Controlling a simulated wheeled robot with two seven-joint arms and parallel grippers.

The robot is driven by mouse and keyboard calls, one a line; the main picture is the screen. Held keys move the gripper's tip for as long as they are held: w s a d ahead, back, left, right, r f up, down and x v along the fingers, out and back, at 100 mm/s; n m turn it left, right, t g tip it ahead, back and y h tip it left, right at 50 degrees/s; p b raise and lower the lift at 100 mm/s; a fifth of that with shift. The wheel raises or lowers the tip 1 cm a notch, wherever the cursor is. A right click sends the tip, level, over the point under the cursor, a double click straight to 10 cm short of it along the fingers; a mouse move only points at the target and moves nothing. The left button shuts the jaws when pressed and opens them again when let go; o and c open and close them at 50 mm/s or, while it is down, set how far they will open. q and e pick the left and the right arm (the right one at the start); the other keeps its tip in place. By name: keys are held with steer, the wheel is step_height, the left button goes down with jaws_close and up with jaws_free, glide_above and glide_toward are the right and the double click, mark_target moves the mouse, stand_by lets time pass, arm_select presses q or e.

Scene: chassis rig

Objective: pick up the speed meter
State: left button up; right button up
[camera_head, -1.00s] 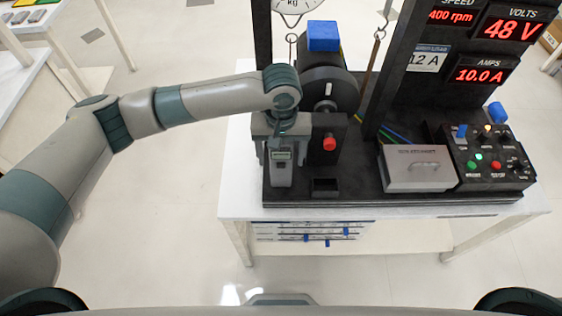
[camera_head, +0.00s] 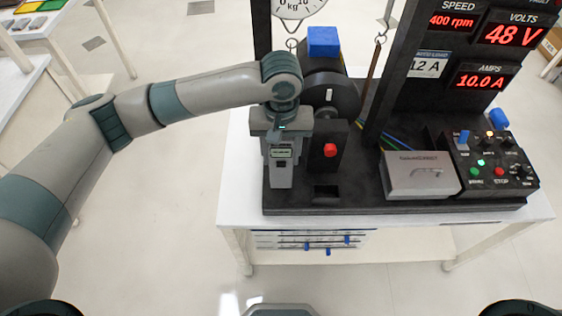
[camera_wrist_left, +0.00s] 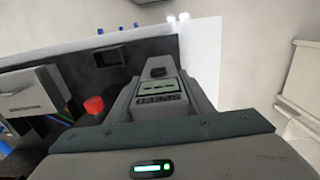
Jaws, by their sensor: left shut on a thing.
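The speed meter (camera_head: 281,168) is a grey handheld device with a small pale green display. It stands at the front left of the black rig base in the head view. My left gripper (camera_head: 281,137) is directly above it and shut on its upper part. In the left wrist view the speed meter (camera_wrist_left: 158,92) sticks out beyond the gripper's edge, its display facing the camera. The fingertips are hidden, and I cannot tell whether the meter touches the base. My right gripper is not in view.
A red button (camera_head: 330,150) on a black post is close to the right of the meter. A black motor wheel (camera_head: 331,97) with a blue block is behind. A grey box (camera_head: 420,178) and a control panel (camera_head: 492,165) stand to the right. An empty square socket (camera_head: 326,192) is in front.

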mark_target(281, 163)
arm_select(q)
steer(key=s+d+r+b, duration=0.3)
steer(key=s+d+r, duration=0.3)
steer(key=d, duration=0.4)
steer(key=shift+r, duration=0.8)
steer(key=shift+w+a+f, duration=0.1)
steer(key=shift+a+f, duration=0.05)
steer(key=shift+f, duration=0.05)
steer(key=shift+w+a+f, duration=0.95)
steer(key=shift+a+f, duration=0.65)
steer(key=shift+f, duration=0.2)
steer(key=shift+w+a+f, duration=1)
steer(key=shift+a+f, duration=0.65)
steer(key=shift+f, duration=0.1)
steer(key=shift+w+a+f, duration=0.95)
steer(key=shift+a+f, duration=0.65)
steer(key=shift+f, duration=0.3)
